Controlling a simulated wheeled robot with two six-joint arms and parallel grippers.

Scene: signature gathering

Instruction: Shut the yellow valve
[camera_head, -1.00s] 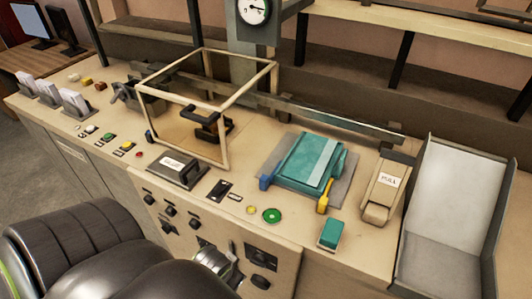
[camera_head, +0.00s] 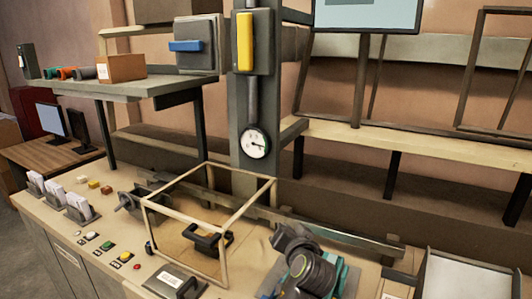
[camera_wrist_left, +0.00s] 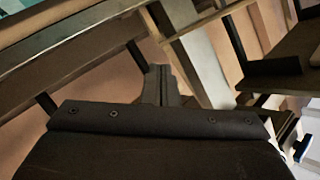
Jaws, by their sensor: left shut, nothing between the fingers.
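The yellow valve shows as an upright yellow handle (camera_head: 245,42) on a grey box, high on the grey post in the head view. It stands vertical. My left gripper (camera_head: 285,236) is in the lower middle of the head view, well below and slightly right of the valve, apart from it. Its shut, empty fingers (camera_wrist_left: 161,84) show in the left wrist view. The yellow valve cannot be made out in the wrist view. My right gripper is not in view.
A round gauge (camera_head: 253,143) sits on the post below the valve. A blue lever (camera_head: 186,46) on a grey box is to its left. A wooden-edged clear case (camera_head: 223,255) stands on the bench left of my gripper.

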